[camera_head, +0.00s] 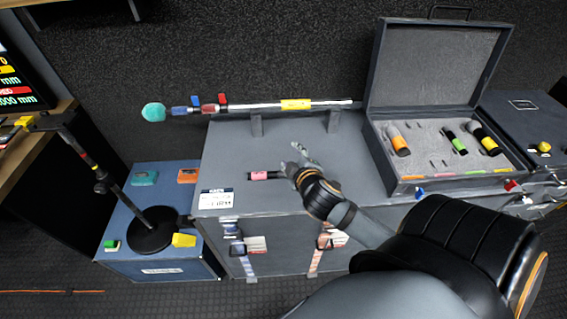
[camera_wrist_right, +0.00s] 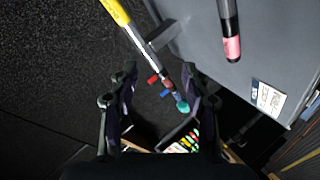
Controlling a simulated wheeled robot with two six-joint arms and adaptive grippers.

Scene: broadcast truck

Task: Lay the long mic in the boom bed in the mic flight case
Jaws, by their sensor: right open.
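A dark mic with a pink band (camera_head: 264,175) lies on the grey case top, its right part hidden behind my right gripper. In the right wrist view the pink-banded mic (camera_wrist_right: 231,40) lies up and right of the fingers, outside them. My right gripper (camera_head: 297,158) is open above the case top, close to this mic; its fingers (camera_wrist_right: 162,98) have nothing between them nearby. The open mic flight case (camera_head: 389,158) stands to the right, its lid up. Its pale foam holds mics with orange (camera_head: 398,139), green (camera_head: 456,142) and yellow (camera_head: 484,139) bands. My left gripper is not in view.
A boom pole (camera_head: 330,104) with a teal tip rests on two uprights along the back edge. A mic stand (camera_head: 150,229) stands on a blue case (camera_head: 170,266) at left. The case top between the pink-banded mic and the flight case is mostly clear.

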